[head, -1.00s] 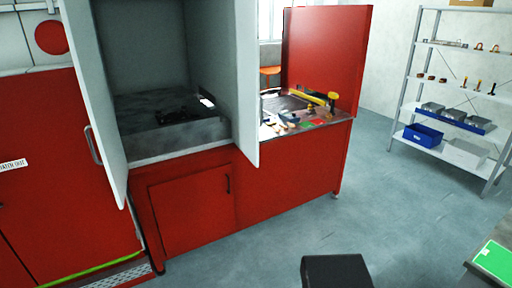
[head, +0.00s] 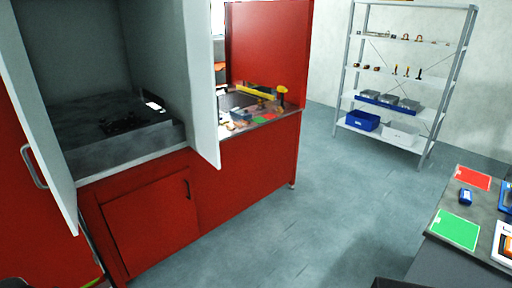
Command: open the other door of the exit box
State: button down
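The grey exit box (head: 75,35) stands on the red cabinet at the left in the head view. Its left door (head: 40,125) stands swung out toward me, with a bar handle (head: 33,167) on it. Its right door (head: 202,85) also stands swung out, seen nearly edge-on. The inside is in view between them, with a dark grey block (head: 110,130) on its floor and a small black item on top. My gripper is not in view.
The red cabinet (head: 240,160) has a closed front panel with a handle. A worktop with tools (head: 250,115) lies right of the box. A shelf rack (head: 347,90) stands at the back right, a table (head: 448,195) at the right. The grey floor between is clear.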

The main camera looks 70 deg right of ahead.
aim_at(193, 18)
jog(key=z, duration=0.25)
jog(key=i, duration=1)
jog(key=z, duration=0.05)
